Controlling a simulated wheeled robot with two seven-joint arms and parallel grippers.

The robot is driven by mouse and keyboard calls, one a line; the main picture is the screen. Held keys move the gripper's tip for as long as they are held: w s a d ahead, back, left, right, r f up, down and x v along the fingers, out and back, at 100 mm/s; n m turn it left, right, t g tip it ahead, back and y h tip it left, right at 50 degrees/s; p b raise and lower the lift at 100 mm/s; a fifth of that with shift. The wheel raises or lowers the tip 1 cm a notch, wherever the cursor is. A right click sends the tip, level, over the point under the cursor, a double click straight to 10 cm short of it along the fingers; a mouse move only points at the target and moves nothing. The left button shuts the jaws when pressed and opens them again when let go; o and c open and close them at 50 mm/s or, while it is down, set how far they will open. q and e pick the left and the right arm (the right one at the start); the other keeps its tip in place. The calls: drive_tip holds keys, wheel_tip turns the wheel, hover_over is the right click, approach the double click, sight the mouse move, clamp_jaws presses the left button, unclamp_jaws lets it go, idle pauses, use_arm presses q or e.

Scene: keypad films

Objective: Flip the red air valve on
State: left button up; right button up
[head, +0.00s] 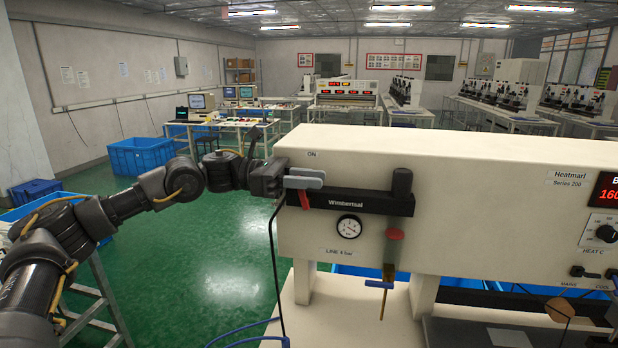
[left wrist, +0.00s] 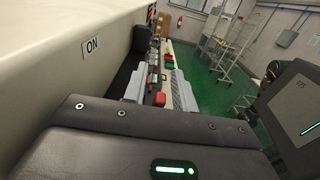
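The red air valve (head: 304,200) is at the left end of a black bar marked "Wimbertsal" on the front of the cream machine (head: 460,185). Its visible red part points down, below the "ON" label (head: 312,154); the rest is hidden behind my fingers. My left gripper (head: 304,178) is at the valve, its grey fingers over the bar's left end. In the left wrist view the fingers of my left gripper (left wrist: 162,90) stand apart, with a red piece (left wrist: 159,99) between them. I cannot tell whether they touch it. My right gripper is not in view.
A black cable (head: 273,265) hangs at the machine's left edge. Green floor (head: 225,235) is open at the left, with a blue crate (head: 140,156) farther back.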

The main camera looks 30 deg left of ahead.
use_arm(q)
clamp_jaws()
drive_tip(key=y, duration=0.1)
drive_tip(key=d+y, duration=0.1)
drive_tip(key=y, duration=0.1)
drive_tip(key=shift+w+d+f+g+b, duration=0.2)
drive_tip(key=shift+d+g+b, duration=0.1)
drive_tip(key=shift+g, duration=0.1)
drive_tip(key=shift+o, duration=0.8)
unclamp_jaws()
